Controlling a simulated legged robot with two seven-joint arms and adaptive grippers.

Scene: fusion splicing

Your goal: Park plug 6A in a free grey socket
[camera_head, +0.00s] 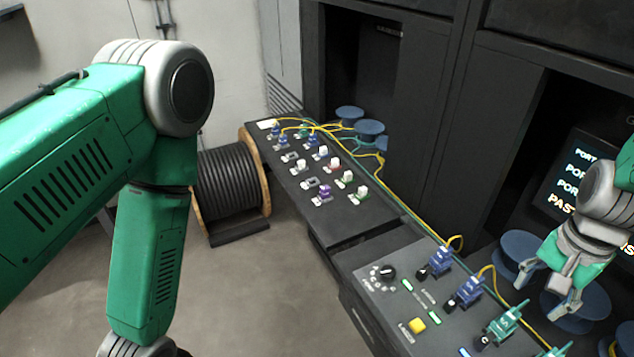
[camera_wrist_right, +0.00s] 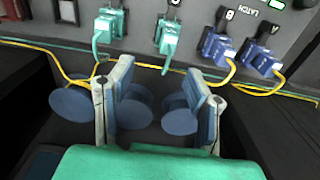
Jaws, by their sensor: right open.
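On the near console, two blue plugs (camera_head: 440,261) and two green plugs (camera_head: 503,324) stand in a row of sockets. They also show in the right wrist view, the green ones (camera_wrist_right: 108,27) at left and the blue ones (camera_wrist_right: 215,45) at right. I cannot read which plug is 6A. On the far panel, low grey sockets (camera_head: 309,184) look empty among plugs and caps. My right gripper (camera_head: 545,291) is open and empty, to the right of the console's plug row; its fingers (camera_wrist_right: 158,78) point toward the row. My left gripper is out of view.
The far panel (camera_head: 375,212) also carries blue, white and purple plugs (camera_head: 323,193). Yellow fibres (camera_head: 425,228) run along the back edge. Blue spools (camera_head: 522,246) sit behind the console near my right gripper. A black cable drum (camera_head: 230,182) stands on the floor.

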